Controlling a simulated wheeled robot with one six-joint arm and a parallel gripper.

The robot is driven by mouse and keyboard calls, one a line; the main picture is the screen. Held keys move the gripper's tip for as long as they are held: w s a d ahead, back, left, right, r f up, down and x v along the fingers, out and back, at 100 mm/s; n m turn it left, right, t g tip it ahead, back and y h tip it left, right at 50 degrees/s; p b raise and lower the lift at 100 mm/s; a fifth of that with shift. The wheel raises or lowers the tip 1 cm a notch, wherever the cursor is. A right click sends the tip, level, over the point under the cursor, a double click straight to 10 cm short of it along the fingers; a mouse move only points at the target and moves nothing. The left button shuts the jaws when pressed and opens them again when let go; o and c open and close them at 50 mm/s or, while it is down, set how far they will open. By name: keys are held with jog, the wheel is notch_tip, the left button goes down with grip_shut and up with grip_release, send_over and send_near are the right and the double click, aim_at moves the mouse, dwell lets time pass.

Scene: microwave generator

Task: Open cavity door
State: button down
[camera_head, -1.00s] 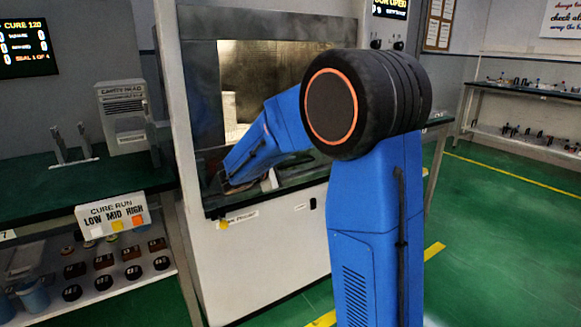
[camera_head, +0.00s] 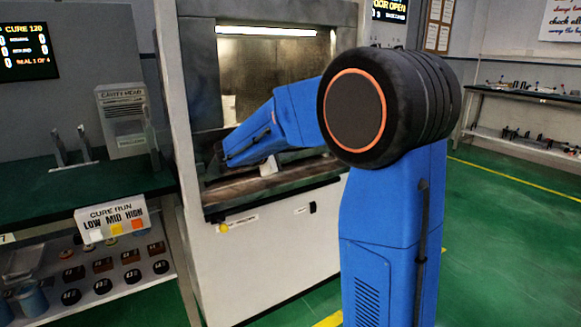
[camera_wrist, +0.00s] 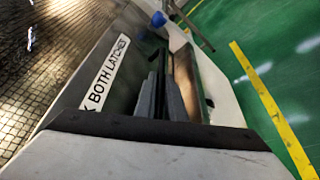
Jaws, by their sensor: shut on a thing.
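The microwave cavity (camera_head: 300,60) sits in a tall white cabinet (camera_head: 275,265). Its interior is lit by a bright strip near the top, and a metal floor shows. A sign at the top right reads "DOOR OPEN". My blue arm reaches across the opening; my gripper is largely hidden in the head view. In the wrist view, my gripper (camera_wrist: 163,95) is shut at a dark bar, seemingly the door handle, which the fingers largely hide. Beside it is a mesh panel (camera_wrist: 35,70), seemingly the cavity door, with a label ending "BOTH LATCHES" (camera_wrist: 105,72).
A green-topped bench (camera_head: 40,200) stands at left, with a "CURE RUN" block (camera_head: 112,220) at its edge and several small parts on its lower shelf. A far bench (camera_head: 520,93) stands at right. The green floor (camera_head: 500,230) at right is clear.

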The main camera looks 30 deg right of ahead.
aim_at(290, 30)
notch_tip(290, 30, up, 38)
jog(key=shift+f, duration=0.2)
jog(key=c, duration=1.8)
grip_release()
jog(key=shift+c, duration=0.2)
jog(key=v, duration=1.7)
jog(key=shift+a, duration=0.2)
